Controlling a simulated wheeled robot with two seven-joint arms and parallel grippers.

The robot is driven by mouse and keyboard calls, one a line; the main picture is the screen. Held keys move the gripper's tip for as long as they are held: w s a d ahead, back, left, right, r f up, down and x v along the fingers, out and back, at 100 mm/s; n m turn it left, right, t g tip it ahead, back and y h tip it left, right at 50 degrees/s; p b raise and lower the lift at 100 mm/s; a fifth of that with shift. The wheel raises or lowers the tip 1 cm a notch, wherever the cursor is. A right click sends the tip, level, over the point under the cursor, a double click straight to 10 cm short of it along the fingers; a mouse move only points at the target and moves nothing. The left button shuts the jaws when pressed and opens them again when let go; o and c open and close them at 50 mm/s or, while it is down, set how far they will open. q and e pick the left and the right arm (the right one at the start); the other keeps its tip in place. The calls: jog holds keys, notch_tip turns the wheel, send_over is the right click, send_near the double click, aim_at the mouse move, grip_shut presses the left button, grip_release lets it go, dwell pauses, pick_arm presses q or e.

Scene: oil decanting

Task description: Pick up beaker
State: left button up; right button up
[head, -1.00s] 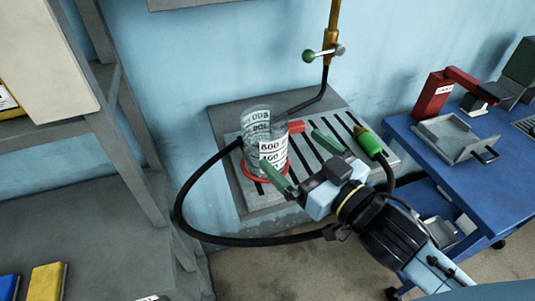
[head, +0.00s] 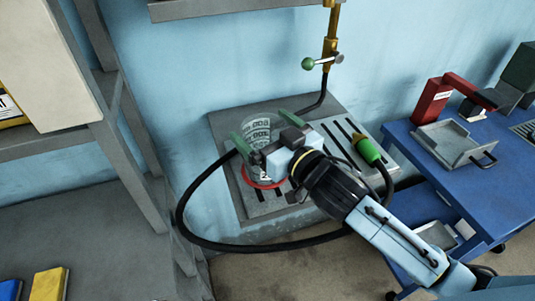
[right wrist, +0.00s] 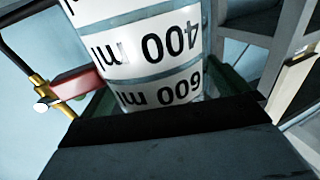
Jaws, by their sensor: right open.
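The clear glass beaker (head: 257,135) with white volume labels stands on a red ring (head: 262,184) on the slotted grey drain tray (head: 300,207). My right gripper (head: 258,128) is open with its green fingers on either side of the beaker. The gripper and wrist hide much of the beaker's lower right part. In the right wrist view the beaker (right wrist: 150,45) fills the space between the fingers, with its 400 and 600 ml marks showing. I cannot tell whether a finger touches the glass. My left gripper is not in view.
A black hose (head: 190,225) loops around the tray's left and front to a green-ended nozzle (head: 367,150). A brass tap pipe (head: 330,45) with a green-knobbed handle rises behind. A blue cart (head: 408,143) with a metal pan stands right; grey shelving stands left.

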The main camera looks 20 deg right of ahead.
jog(key=c, duration=1.2)
jog(key=shift+c, duration=0.2)
jog(key=shift+r, duration=0.1)
